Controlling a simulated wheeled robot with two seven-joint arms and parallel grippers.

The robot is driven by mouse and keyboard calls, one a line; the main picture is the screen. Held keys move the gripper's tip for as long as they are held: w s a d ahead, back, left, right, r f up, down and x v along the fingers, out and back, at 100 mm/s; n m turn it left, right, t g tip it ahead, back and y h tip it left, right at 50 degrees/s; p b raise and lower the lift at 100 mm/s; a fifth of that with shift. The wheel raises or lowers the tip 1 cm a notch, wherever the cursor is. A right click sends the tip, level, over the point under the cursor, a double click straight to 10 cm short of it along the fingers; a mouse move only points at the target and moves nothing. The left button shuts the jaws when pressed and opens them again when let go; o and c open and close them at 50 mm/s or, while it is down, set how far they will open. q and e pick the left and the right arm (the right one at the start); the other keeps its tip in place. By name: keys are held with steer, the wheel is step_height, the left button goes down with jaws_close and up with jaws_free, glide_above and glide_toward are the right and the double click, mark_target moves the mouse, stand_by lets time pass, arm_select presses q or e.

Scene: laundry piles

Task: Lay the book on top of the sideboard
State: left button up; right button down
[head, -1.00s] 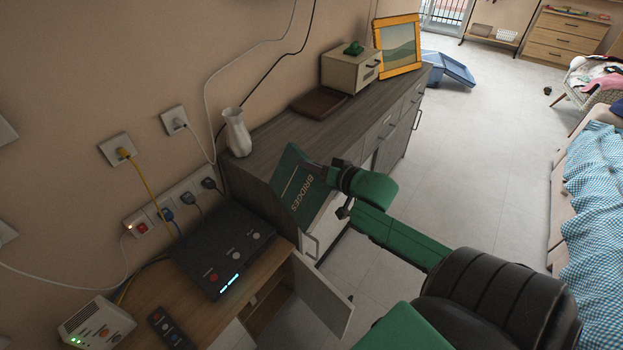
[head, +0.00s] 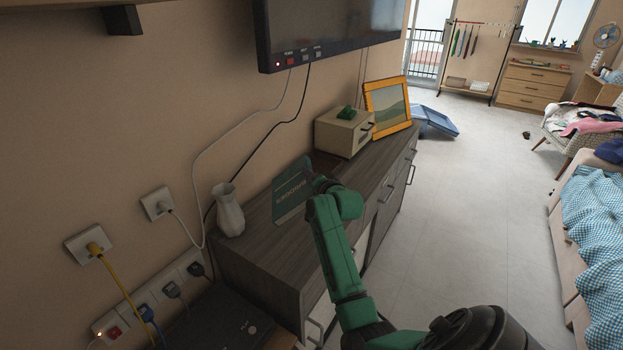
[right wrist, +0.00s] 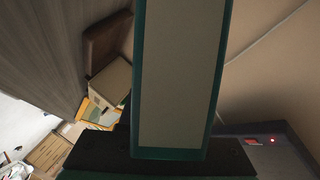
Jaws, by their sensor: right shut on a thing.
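The green book (head: 292,192), with "BRIDGES" on its cover, is held over the top of the grey-brown sideboard (head: 265,243) in the head view. My right gripper (head: 322,186) is shut on it, seen mostly from behind. In the right wrist view the book (right wrist: 182,75) fills the middle, its pale page edge framed by green covers, with the gripper (right wrist: 165,152) at its lower end. The sideboard's wood top (right wrist: 45,50) shows at the left. I cannot tell whether the book touches the sideboard. My left gripper is not in view.
A white vase (head: 228,210) stands at the sideboard's near end. Behind the book are a brown flat item (right wrist: 105,42), a small drawer box (head: 343,132) with a green object on it, and a yellow picture frame (head: 388,106). A television (head: 330,35) hangs above.

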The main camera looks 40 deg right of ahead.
steer(key=shift+f+b, duration=0.4)
steer(key=shift+f, duration=0.1)
step_height(320, 180, down, 8)
steer(key=b, duration=0.6)
steer(key=shift+w, duration=0.2)
steer(key=c, duration=0.5)
jaws_free()
